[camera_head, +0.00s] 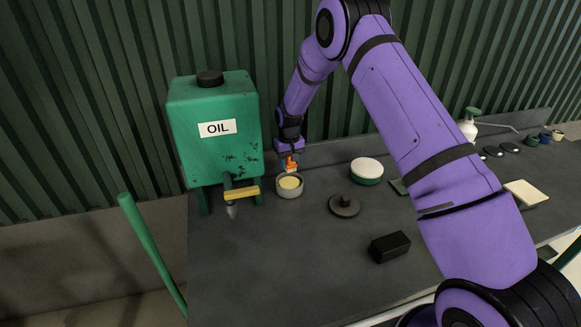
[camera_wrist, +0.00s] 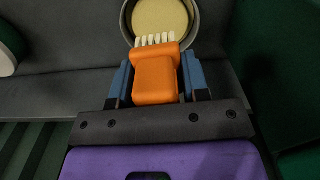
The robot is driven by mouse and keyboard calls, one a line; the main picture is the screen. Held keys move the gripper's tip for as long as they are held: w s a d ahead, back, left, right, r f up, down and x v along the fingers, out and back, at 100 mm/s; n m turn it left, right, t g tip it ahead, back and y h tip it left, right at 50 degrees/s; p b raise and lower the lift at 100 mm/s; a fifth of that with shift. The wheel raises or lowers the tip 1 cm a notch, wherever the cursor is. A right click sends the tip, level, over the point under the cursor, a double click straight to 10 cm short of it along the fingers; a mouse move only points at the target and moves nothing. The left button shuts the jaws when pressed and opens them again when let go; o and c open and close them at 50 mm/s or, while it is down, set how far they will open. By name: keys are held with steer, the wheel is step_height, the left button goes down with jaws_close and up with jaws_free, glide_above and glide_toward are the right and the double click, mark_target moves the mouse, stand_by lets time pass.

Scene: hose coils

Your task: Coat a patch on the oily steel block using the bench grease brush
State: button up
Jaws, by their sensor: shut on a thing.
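My gripper (camera_wrist: 157,72) is shut on an orange brush (camera_wrist: 156,80) with pale bristles. The brush also shows below my gripper in the head view (camera_head: 291,166). A round grey tin (camera_head: 290,191) of yellow grease stands on the bench just by the brush. In the wrist view the bristles overlap the near rim of the tin (camera_wrist: 128,30); I cannot tell whether they touch the grease. A dark block (camera_head: 390,247), which looks like the steel block, lies toward the front of the bench, apart from my gripper.
A green oil tank (camera_head: 213,120) with a yellow-handled tap stands left of the tin. A dark round lid (camera_head: 344,206) and a white-topped green tub (camera_head: 367,170) stand to the right. A beige pad (camera_head: 525,192) lies farther right. The bench (camera_head: 270,270) is clear at front left.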

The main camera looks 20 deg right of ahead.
mark_target(289, 182)
steer(key=shift+f, duration=2.95)
steer(key=shift+s+f, duration=0.1)
steer(key=shift+f, duration=0.45)
steer(key=shift+r, duration=0.1)
steer(key=shift+r, duration=3.45)
